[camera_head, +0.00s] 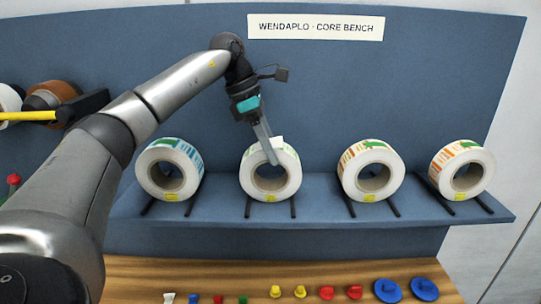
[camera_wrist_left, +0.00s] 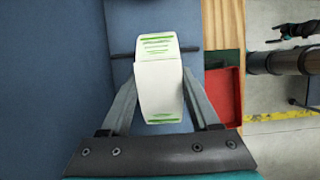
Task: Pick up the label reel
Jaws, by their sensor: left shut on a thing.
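Several white label reels stand in a row on the blue shelf. My left gripper (camera_head: 268,150) reaches down from above to the second reel from the left (camera_head: 289,180), which has a yellow tag at its foot. In the left wrist view my left gripper (camera_wrist_left: 160,88) is shut on this label reel (camera_wrist_left: 157,50), with one finger along each side face. Green print shows on its rim. The reel appears still at its place over two dark rails. A dark shape at the upper right of the wrist view may be my right gripper; its jaws are not clear.
Other reels stand at left (camera_head: 186,150), at right (camera_head: 346,172) and at far right (camera_head: 440,172). The blue back panel (camera_head: 420,80) rises close behind. Small coloured knobs (camera_head: 327,293) and blue discs (camera_head: 425,288) lie on the wooden bench below. A red tray (camera_wrist_left: 222,95) shows in the wrist view.

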